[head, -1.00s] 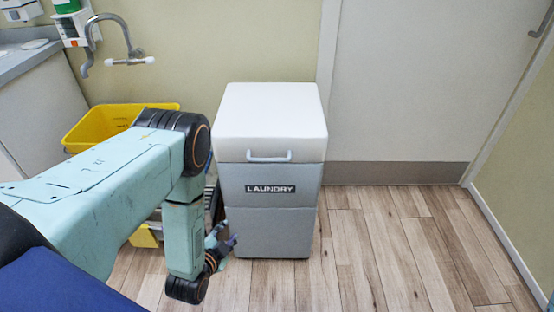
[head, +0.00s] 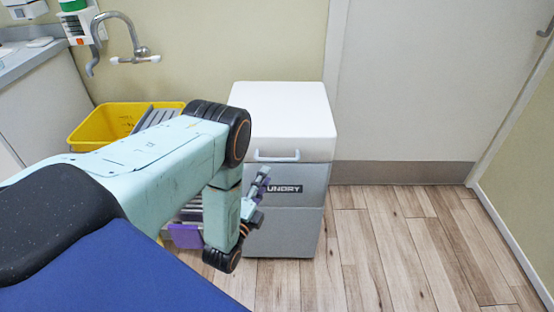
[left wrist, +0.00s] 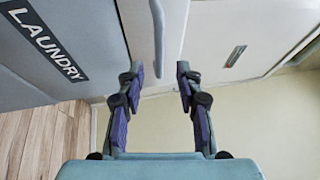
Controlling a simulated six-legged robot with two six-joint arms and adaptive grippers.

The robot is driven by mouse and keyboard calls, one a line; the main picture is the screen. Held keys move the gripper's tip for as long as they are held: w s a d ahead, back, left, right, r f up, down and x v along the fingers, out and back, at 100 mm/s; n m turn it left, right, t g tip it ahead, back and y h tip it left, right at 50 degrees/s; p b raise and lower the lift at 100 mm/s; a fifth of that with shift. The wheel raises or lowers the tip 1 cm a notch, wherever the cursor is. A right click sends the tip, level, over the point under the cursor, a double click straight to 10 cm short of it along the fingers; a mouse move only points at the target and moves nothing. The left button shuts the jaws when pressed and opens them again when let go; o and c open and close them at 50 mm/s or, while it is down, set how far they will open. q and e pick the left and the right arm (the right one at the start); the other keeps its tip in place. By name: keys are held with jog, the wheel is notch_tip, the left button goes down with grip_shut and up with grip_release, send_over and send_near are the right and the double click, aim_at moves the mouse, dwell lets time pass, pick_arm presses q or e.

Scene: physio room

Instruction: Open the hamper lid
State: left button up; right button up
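The laundry hamper (head: 298,223) is a grey box with a white lid (head: 284,104), which is shut. A pale bar handle (head: 277,155) sits on the lid's front, above the LAUNDRY label. My left gripper (head: 262,182) is in front of the hamper, below and left of the handle, partly covering the label. In the left wrist view my left gripper (left wrist: 160,72) is open and empty, its two fingers apart. The handle (left wrist: 158,38) shows beyond and between the fingertips, and I see no contact. My right gripper is not in view.
A yellow bin (head: 104,124) stands left of the hamper, partly behind my left arm. A sink tap (head: 128,48) is on the wall above it. A closed door (head: 430,90) is at the right. The wooden floor (head: 400,250) right of the hamper is clear.

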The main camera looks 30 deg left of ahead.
aim_at(274, 158)
pick_arm(q)
jog(key=shift+b+x, duration=1.05)
jog(key=shift+x, duration=2.85)
grip_shut()
